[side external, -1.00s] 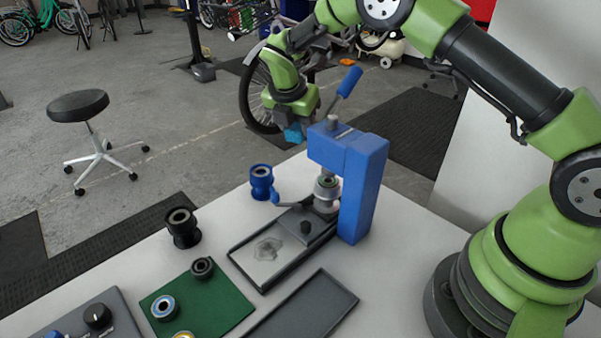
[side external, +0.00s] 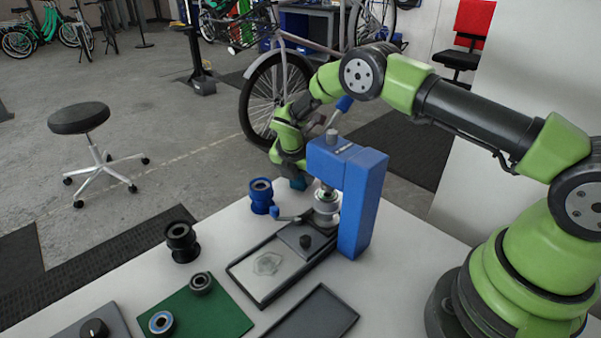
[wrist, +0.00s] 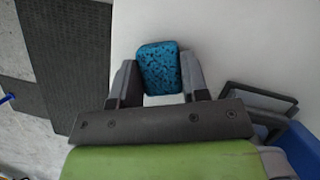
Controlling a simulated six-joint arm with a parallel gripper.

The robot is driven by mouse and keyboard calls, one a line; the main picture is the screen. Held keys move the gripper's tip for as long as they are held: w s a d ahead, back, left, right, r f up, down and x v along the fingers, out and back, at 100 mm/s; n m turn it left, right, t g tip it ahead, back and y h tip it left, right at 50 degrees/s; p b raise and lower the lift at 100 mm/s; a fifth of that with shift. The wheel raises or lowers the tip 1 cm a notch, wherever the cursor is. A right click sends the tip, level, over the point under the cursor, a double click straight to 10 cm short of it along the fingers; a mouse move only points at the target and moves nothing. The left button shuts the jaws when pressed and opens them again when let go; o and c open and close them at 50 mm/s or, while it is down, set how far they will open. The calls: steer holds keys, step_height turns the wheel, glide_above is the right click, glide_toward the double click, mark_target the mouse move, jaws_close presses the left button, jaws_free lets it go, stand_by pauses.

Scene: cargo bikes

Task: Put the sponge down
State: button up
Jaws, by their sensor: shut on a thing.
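A blue speckled sponge (wrist: 160,67) is held between the two fingers of my gripper (wrist: 158,82) in the wrist view. In the side view the sponge (side external: 298,184) shows as a small blue patch behind the blue press, low near the white table's back edge. My gripper (side external: 292,172) is there above it, partly hidden by the press. The wrist view shows bare white tabletop (wrist: 220,40) under and around the sponge. I cannot tell whether the sponge touches the table.
The blue press (side external: 350,190) stands just in front of my gripper, with its lever (side external: 338,112) raised beside my arm. A blue spool-shaped part (side external: 261,195) stands to the left. A grey tray (side external: 262,270) lies in front. The table's back edge is close.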

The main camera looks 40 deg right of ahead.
steer(key=o, duration=0.8)
steer(key=shift+f, duration=0.15)
steer(key=v, duration=1.2)
